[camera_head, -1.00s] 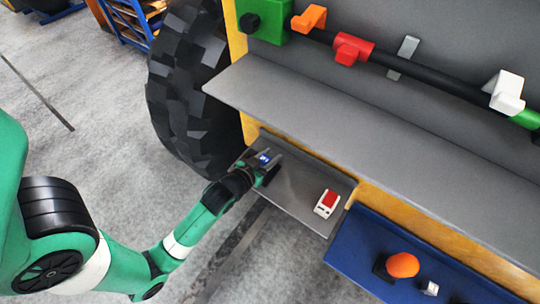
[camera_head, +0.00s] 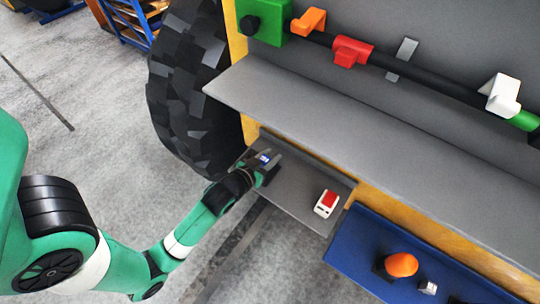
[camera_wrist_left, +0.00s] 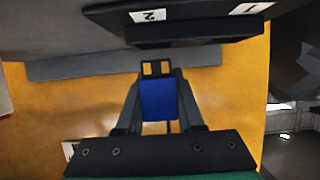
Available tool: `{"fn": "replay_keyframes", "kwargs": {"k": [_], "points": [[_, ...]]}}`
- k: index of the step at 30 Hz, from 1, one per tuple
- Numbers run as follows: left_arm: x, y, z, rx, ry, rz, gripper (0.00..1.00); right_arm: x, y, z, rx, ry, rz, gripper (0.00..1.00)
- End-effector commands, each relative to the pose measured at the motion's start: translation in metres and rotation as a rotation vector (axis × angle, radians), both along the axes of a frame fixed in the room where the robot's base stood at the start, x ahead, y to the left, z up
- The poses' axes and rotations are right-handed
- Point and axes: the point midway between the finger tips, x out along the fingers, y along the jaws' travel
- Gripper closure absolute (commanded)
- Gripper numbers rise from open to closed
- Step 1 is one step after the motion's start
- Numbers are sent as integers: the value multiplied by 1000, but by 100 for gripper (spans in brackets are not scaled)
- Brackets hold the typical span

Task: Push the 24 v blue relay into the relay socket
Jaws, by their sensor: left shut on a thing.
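The blue relay (camera_wrist_left: 157,100) is between the two dark fingers of my left gripper (camera_wrist_left: 157,78) in the left wrist view, and the gripper is shut on it. In the head view the blue relay (camera_head: 264,158) is a small blue spot with a white mark, held in my left gripper (camera_head: 268,163) at the left end of a grey tray (camera_head: 290,190). Beyond the fingertips the left wrist view shows a yellow panel (camera_wrist_left: 230,100). I cannot pick out the relay socket with certainty. My right gripper is not in view.
A white block with a red top (camera_head: 326,203) stands on the grey tray's right part. A wide grey shelf (camera_head: 340,130) juts out above. A blue tray (camera_head: 350,240) with an orange knob (camera_head: 401,265) lies at right. A black tyre (camera_head: 185,90) stands at left.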

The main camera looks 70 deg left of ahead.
Motion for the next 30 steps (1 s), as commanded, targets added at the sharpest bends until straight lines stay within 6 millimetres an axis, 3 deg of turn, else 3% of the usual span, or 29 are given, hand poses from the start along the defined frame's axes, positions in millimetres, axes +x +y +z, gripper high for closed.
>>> {"fn": "replay_keyframes", "kwargs": {"k": [30], "points": [[0, 0, -8, 1, -1, 0, 100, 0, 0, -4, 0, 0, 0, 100]]}}
